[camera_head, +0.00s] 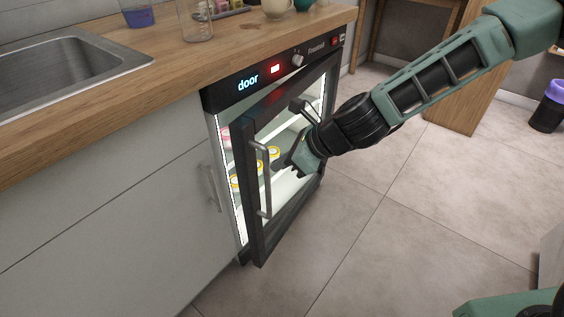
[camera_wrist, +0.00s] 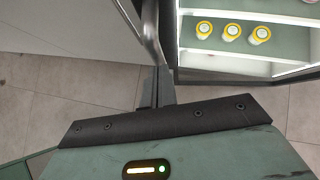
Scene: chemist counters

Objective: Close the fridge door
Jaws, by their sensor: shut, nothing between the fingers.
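The fridge (camera_head: 275,75) is built in under the wooden counter, with a lit red and blue display reading "door". Its dark-framed glass door (camera_head: 255,215) stands slightly ajar, with a bright gap along its left side. A vertical metal handle (camera_head: 264,180) is on the door's left part; the handle also shows in the wrist view (camera_wrist: 151,30). My gripper (camera_head: 292,165) is in front of the door, right of the handle. In the wrist view its fingers (camera_wrist: 158,85) are together and empty, close to the handle's end; whether they touch it I cannot tell.
Yellow-ringed jars (camera_wrist: 231,32) stand on a lit fridge shelf. White cabinet fronts (camera_head: 110,210) with a handle adjoin the fridge on the left. A sink (camera_head: 60,65) and glassware (camera_head: 196,22) are on the counter.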

